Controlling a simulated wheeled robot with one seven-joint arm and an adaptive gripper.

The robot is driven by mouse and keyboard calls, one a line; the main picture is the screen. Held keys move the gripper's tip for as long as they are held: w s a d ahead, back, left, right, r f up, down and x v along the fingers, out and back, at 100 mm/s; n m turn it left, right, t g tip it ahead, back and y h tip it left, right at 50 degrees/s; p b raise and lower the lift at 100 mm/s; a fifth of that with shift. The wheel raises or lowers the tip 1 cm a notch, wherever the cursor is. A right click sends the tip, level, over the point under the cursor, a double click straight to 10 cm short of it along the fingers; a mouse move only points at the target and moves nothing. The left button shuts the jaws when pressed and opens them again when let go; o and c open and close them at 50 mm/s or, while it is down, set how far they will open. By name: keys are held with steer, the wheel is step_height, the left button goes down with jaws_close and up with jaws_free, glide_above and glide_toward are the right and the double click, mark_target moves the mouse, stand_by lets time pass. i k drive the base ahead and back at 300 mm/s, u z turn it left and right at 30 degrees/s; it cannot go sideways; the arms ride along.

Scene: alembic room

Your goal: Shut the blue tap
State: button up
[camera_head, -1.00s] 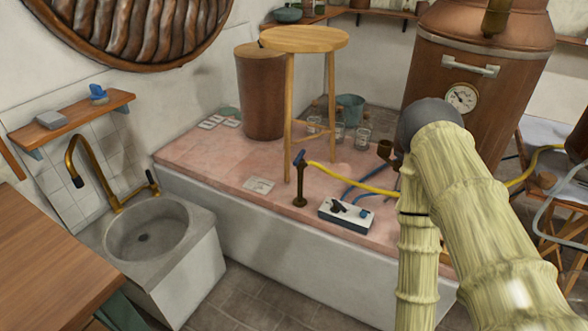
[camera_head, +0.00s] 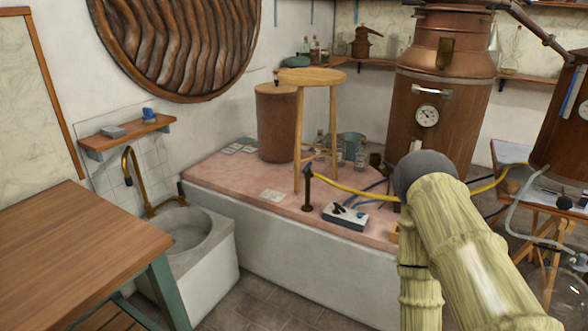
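The handle's exact angle is too small to tell. My arm, pale and ribbed with a dark grey rounded joint, fills the lower right of the head view, to the right of the tap. My gripper is not in view.
A stone sink (camera_head: 215,232) and a wooden table (camera_head: 75,240) are at left. Grey floor (camera_head: 262,300) lies free before the platform.

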mark_target(307, 167)
steer(key=u, duration=0.7)
steer(key=i, duration=0.95)
steer(key=z, duration=0.25)
